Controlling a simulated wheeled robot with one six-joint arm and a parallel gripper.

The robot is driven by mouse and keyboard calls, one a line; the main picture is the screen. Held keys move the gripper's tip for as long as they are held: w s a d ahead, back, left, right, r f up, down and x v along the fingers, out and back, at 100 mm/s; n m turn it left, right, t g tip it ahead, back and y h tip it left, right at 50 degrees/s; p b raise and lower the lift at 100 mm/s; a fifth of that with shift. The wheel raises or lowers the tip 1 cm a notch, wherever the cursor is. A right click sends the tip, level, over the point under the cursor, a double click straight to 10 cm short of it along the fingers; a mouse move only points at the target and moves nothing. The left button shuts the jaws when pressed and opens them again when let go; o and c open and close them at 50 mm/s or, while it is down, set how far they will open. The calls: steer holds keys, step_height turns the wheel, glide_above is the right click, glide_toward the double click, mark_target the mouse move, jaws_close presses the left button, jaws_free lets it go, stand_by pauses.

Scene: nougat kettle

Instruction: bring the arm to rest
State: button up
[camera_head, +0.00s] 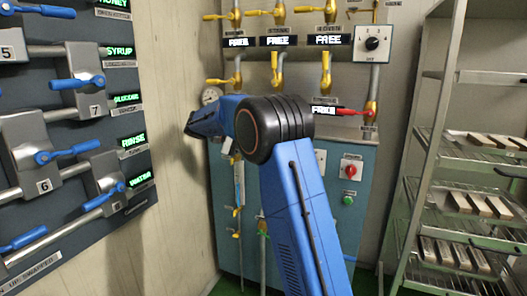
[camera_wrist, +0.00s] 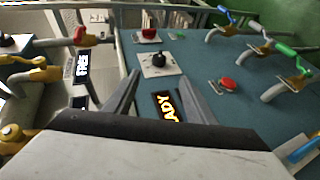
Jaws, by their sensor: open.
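My arm reaches up in front of the teal cabinet (camera_head: 335,205) in the head view, bent at a large black joint. Its dark wrist end points left, near the cabinet's upper left edge. In the wrist view my gripper (camera_wrist: 160,70) is open, its two grey fingers apart with nothing between them. Beyond the fingers is the teal panel, with a black knob (camera_wrist: 158,60) on a white plate and a lit display (camera_wrist: 167,106) partly reading "ADY". I cannot tell how far the fingers are from the panel. The fingers are not clear in the head view.
Yellow-handled valves (camera_head: 279,80) and lit "FREE" displays line the wall above the cabinet. A red-handled valve (camera_head: 345,111) is right of my arm. A dark panel (camera_head: 70,100) with blue handles stands left. A metal rack (camera_head: 437,150) holding trays of bars stands right.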

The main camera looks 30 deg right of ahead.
stand_by(0.4)
steer(key=s+a+n+t+y, duration=0.1)
steer(key=s+n+t+y, duration=0.15)
steer(key=s, duration=0.75)
steer(key=s+a+f+n+t+y, duration=0.1)
steer(key=s+a+f+t+y, duration=0.2)
steer(key=s, duration=0.7)
steer(key=s+a+f+n+t+y, duration=0.2)
steer(key=s+a+f+t+y, duration=0.1)
steer(key=s+a+f, duration=0.5)
steer(key=s+a+f+n+t+y, duration=0.2)
steer(key=s+a+f, duration=0.3)
steer(key=s, duration=0.7)
steer(key=shift+s+a+f+t+y, duration=0.35)
steer(key=shift+a+t+y, duration=0.2)
steer(key=shift+a+y, duration=0.25)
